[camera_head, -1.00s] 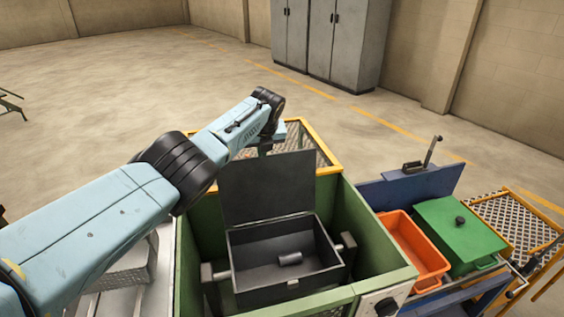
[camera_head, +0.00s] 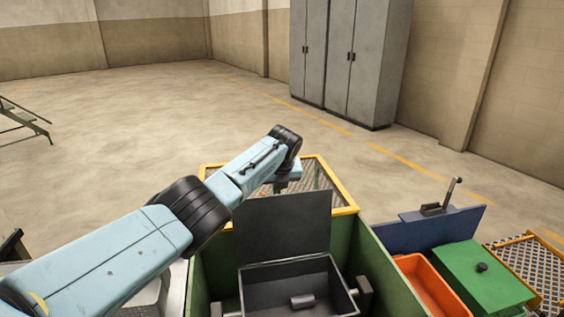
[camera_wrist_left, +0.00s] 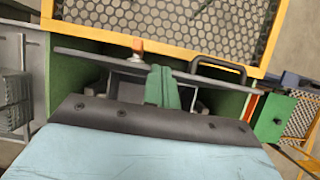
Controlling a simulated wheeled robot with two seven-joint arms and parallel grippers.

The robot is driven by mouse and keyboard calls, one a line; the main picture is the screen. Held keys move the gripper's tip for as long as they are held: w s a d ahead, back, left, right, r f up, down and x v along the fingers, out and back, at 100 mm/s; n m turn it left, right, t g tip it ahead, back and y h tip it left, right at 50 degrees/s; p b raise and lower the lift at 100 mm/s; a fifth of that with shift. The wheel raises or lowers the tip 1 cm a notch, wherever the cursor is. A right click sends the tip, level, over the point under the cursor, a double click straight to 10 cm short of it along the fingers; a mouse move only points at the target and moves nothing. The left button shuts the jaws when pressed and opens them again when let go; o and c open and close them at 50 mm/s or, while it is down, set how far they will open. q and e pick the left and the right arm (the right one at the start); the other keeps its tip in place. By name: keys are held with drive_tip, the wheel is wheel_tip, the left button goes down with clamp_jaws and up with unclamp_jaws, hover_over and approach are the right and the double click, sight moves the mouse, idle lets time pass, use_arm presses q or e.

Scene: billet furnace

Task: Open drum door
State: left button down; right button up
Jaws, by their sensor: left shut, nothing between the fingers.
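The drum (camera_head: 262,277) is a dark open box inside a green housing at the bottom of the head view. Its door (camera_head: 285,228), a flat dark panel, stands raised at the box's far edge, leaving the inside open to view. A small dark cylinder (camera_head: 302,300) lies inside. My left gripper (camera_head: 283,187) is behind the door's top edge, pointing down, shut and empty. In the left wrist view its green fingers (camera_wrist_left: 162,90) overlap the door's thin edge (camera_wrist_left: 95,57); I cannot tell whether they touch. My right gripper is not in view.
A yellow-framed mesh guard (camera_head: 337,188) lies behind the drum. To the right are an orange bin (camera_head: 432,290), a green lidded box (camera_head: 485,277) and a blue panel with a lever (camera_head: 437,228). Grey cabinets (camera_head: 350,60) stand at the back; the floor between is clear.

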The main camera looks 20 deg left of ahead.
use_arm(q)
drive_tip(key=v, duration=1.2)
drive_tip(key=shift+s+d+r+p, duration=0.15)
drive_tip(key=shift+d+r+p, duration=0.05)
drive_tip(key=shift+d+p, duration=0.2)
drive_tip(key=shift+s, duration=0.1)
